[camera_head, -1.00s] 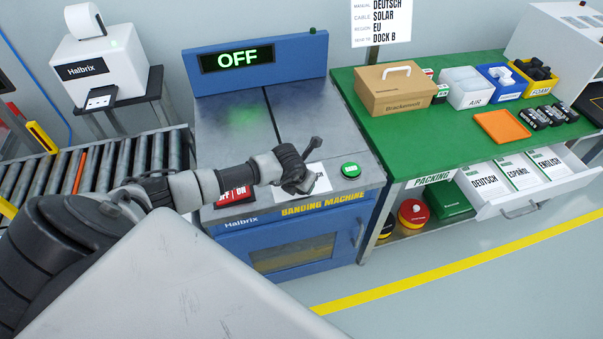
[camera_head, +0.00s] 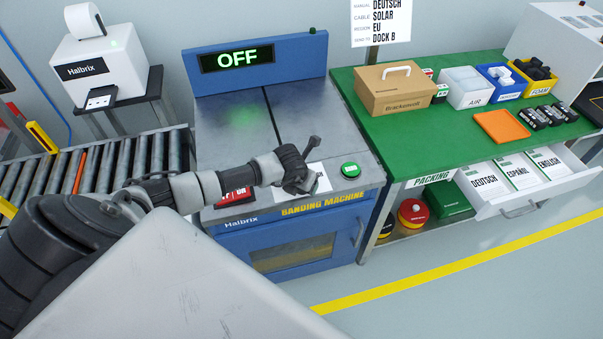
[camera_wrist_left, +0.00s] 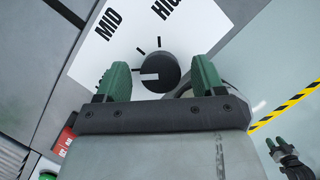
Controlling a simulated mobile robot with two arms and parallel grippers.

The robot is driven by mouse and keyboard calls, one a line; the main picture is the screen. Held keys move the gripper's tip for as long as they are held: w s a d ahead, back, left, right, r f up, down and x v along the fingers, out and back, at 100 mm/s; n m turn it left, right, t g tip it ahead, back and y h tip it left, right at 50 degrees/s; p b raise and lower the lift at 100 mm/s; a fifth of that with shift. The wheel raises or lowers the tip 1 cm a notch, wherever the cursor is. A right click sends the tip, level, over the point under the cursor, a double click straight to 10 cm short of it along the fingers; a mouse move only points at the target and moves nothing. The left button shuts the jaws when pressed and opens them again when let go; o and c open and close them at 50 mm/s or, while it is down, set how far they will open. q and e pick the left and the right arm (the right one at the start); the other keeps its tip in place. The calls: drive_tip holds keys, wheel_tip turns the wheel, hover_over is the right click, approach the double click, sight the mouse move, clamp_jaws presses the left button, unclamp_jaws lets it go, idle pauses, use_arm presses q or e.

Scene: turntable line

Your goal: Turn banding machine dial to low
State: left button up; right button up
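The banding machine (camera_head: 290,240) is blue and grey, and its display (camera_head: 237,60) reads OFF. In the left wrist view, its dial (camera_wrist_left: 168,72) is a round black knob with a white pointer line towards picture left. In the head view, this gripper (camera_head: 306,178) covers the dial. My right gripper (camera_wrist_left: 280,143) shows small at the wrist view's lower right, seemingly open.
A red OFF/ON switch (camera_head: 233,197) lies partly under my left arm. A green button (camera_head: 350,170) is right of the dial plate. A green packing table (camera_head: 450,120) stands at right, its drawer (camera_head: 520,205) open. A roller conveyor (camera_head: 110,160) is at left.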

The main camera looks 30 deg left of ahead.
use_arm(q)
drive_tip(key=v, duration=1)
drive_tip(key=shift+r+b, duration=0.35)
drive_tip(key=shift+r, duration=0.05)
drive_tip(key=shift+s+d, duration=0.1)
